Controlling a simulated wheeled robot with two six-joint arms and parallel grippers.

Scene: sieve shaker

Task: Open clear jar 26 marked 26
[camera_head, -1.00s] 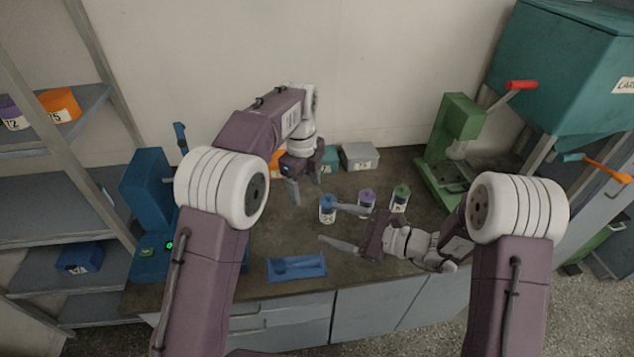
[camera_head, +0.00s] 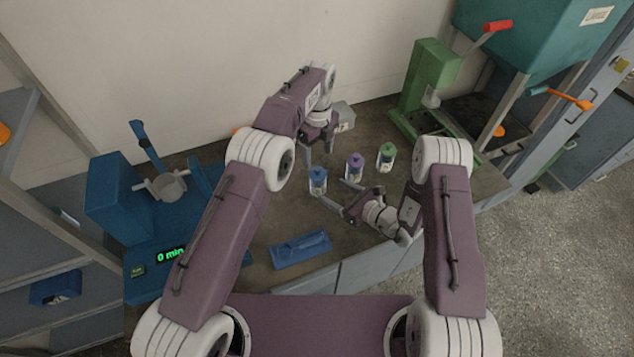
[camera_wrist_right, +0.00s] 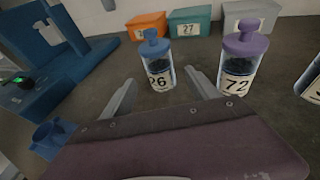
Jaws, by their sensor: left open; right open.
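Clear jar 26 (camera_head: 317,184) stands upright on the bench with a blue knobbed lid on it. In the right wrist view jar 26 (camera_wrist_right: 158,72) shows its label, partly cut off by my gripper's edge. My right gripper (camera_head: 338,194) is open and empty, low over the bench, pointing at jar 26. In the right wrist view its fingers (camera_wrist_right: 163,88) frame the jar from the near side, with the jar beyond the tips. My left gripper (camera_head: 318,150) is open and empty, behind and above jar 26, fingers pointing down.
A purple-lidded jar 72 (camera_wrist_right: 237,68) stands right of jar 26, and a green-lidded jar (camera_head: 386,158) further right. Orange (camera_wrist_right: 147,25) and teal (camera_wrist_right: 190,21) boxes stand behind. A blue tray (camera_head: 300,250) lies at the front; a blue machine (camera_head: 120,200) stands left.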

